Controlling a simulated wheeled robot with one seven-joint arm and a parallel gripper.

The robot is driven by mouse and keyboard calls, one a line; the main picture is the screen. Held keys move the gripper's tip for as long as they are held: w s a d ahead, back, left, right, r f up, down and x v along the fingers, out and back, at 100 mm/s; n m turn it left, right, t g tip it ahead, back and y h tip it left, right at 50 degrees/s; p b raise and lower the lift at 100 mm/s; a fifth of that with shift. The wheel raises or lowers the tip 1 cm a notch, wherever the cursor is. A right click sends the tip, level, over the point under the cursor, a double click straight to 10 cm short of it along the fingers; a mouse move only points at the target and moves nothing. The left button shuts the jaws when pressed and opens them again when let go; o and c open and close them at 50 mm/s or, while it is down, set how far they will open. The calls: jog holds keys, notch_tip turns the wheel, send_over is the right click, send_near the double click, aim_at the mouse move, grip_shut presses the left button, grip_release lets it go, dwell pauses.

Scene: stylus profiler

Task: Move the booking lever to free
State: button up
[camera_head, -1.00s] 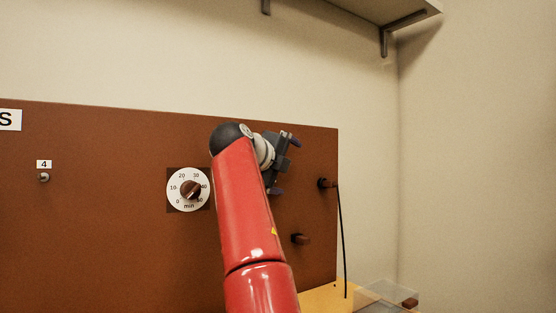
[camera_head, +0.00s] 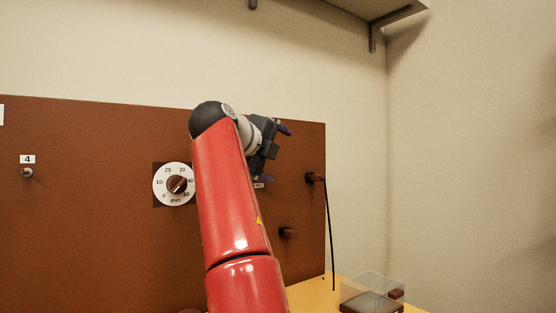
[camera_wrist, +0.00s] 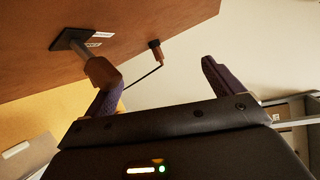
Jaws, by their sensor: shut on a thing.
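The booking lever shows in the wrist view as a metal rod with a brown handle (camera_wrist: 101,72) on a dark square plate (camera_wrist: 72,41), fixed to the brown panel. White labels sit beside the plate, too small to read. My gripper (camera_wrist: 165,78) is shut on the lever's handle, which lies at the left finger; the fingers look well apart in this view. In the head view my gripper (camera_head: 273,153) is in front of the panel's upper right part. The lever is hidden there behind my arm and gripper; a small white label (camera_head: 258,184) shows just below.
The brown panel (camera_head: 90,230) carries a minute dial (camera_head: 175,185) left of my arm. A brown plug with a black cable (camera_head: 330,235) and a brown knob (camera_head: 288,232) are at right. A clear box (camera_head: 372,290) stands on the yellow surface. A shelf (camera_head: 385,12) hangs above.

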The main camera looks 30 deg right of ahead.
jog(key=s+a+r, duration=0.2)
jog(key=shift+s+a+r, duration=0.1)
jog(key=shift+s+a, duration=0.3)
jog(key=shift+c, duration=0.4)
jog(key=shift+s+a+r, duration=0.2)
jog(key=shift+s+a, duration=0.2)
jog(key=shift+a, duration=0.05)
jog(key=c, duration=0.7)
jog(key=shift+o, duration=0.2)
jog(key=shift+a+f+b, duration=0.1)
jog(key=shift+b, duration=0.2)
jog(key=shift+s, duration=0.15)
jog(key=shift+f, duration=0.15)
